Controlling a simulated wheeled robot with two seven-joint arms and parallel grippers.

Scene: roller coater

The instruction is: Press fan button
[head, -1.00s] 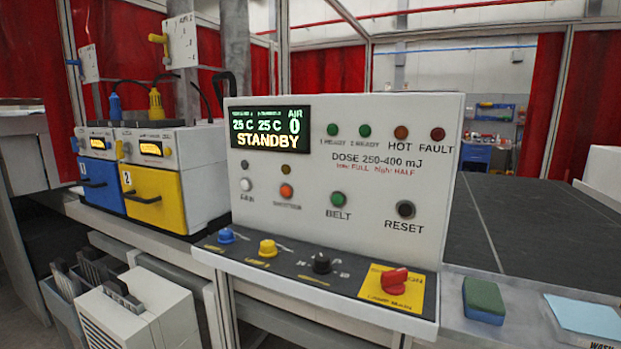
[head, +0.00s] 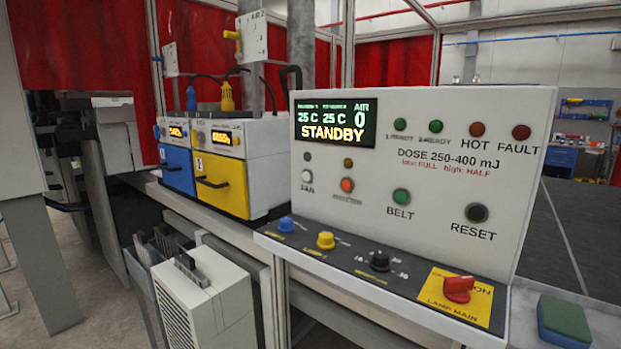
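The white control panel (head: 440,190) stands at the right of the middle in the head view. The fan button (head: 307,176) is a white round button at the panel's lower left, labelled FAN. A small dark lamp (head: 307,157) sits above it. The display (head: 335,122) reads STANDBY, 25 C, 25 C and AIR 0. To the right of the fan button are an orange-red button (head: 347,185), the green BELT button (head: 401,196) and the dark RESET button (head: 476,212). Neither of my grippers is in view.
Below the panel is a ledge with a blue knob (head: 286,224), a yellow knob (head: 326,240), a black knob (head: 379,261) and a red switch (head: 459,288). Blue (head: 177,168) and yellow (head: 222,184) drawer units stand at left. A green-topped sponge (head: 564,320) lies at right.

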